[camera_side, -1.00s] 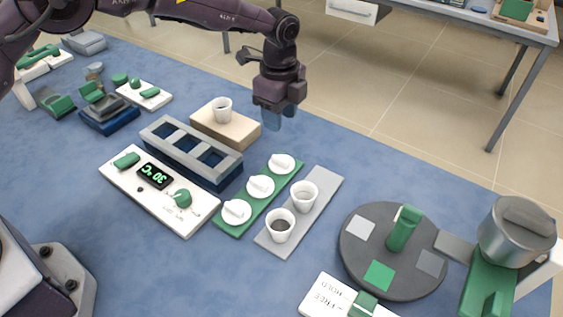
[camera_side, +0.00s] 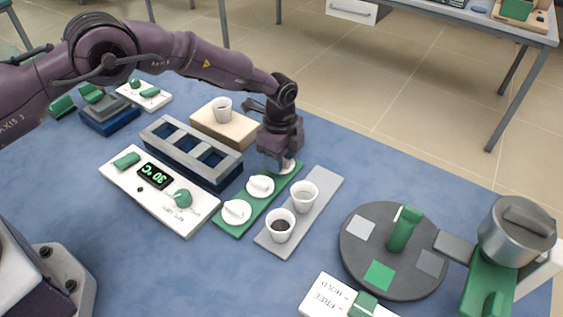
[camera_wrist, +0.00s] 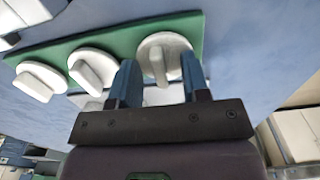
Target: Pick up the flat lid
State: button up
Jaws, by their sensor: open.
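Three white round lids with raised bar handles lie in a row on a green strip (camera_side: 231,228). The near lid (camera_side: 236,211) and the middle lid (camera_side: 260,186) are in full view in the side view. The far lid (camera_side: 288,167) is partly hidden by my gripper (camera_side: 277,166). In the wrist view the far lid (camera_wrist: 165,55) lies between and just beyond the two blue fingertips of my gripper (camera_wrist: 160,82). The fingers are apart, with nothing clamped between them. I cannot tell which lid is the flat one.
Two white cups (camera_side: 304,194) stand on a grey strip (camera_side: 327,187) right of the lids. A blue-grey rack (camera_side: 165,160) and a wooden block with a cup (camera_side: 240,135) are to the left. A dark turntable (camera_side: 375,275) stands at the right.

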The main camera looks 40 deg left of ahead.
grip_shut()
jog(key=shift+r, duration=0.15)
